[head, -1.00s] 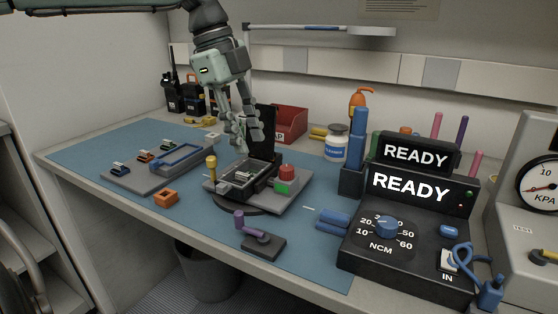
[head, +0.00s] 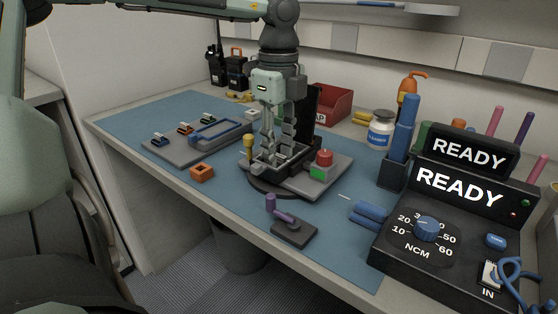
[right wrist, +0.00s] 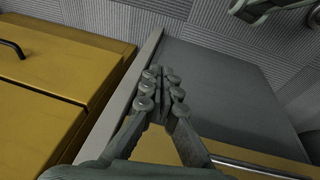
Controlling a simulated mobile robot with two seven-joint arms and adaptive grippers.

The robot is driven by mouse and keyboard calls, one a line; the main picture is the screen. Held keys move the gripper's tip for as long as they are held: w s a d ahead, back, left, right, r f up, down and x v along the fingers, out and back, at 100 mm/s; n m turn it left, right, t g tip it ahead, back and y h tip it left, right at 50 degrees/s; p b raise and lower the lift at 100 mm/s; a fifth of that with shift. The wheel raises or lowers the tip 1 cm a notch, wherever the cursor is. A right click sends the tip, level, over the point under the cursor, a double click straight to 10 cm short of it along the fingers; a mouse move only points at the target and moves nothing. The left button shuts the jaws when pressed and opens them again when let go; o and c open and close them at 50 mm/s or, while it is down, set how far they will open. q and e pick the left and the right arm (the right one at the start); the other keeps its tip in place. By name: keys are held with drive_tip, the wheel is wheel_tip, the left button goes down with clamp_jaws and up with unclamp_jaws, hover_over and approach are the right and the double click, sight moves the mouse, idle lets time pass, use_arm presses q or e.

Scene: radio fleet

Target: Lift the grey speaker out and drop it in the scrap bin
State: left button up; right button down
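The opened black radio housing (head: 268,178) sits in a grey fixture on the blue mat. My left gripper (head: 277,155) is above it, pointing straight down, with its fingertips low at the housing. Its fingers look a little apart, but I cannot tell whether they hold anything. I cannot make out the grey speaker; the fingers and housing cover that spot. The red scrap bin (head: 337,99), its label partly hidden, stands behind and right of the fixture. My right gripper (right wrist: 162,78) shows in the right wrist view, its fingertips together and empty, away from the bench work.
The upright black radio part (head: 303,125) stands behind the housing. A yellow-topped post (head: 248,147) and a red button (head: 324,158) flank it. A purple-handled tool (head: 287,220), orange block (head: 202,173) and READY unit (head: 450,200) are nearby.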

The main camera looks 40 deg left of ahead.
sight(279, 155)
use_arm(q)
clamp_jaws()
use_arm(e)
drive_tip(key=shift+w+r, duration=0.15)
use_arm(q)
drive_tip(key=shift+r, duration=0.1)
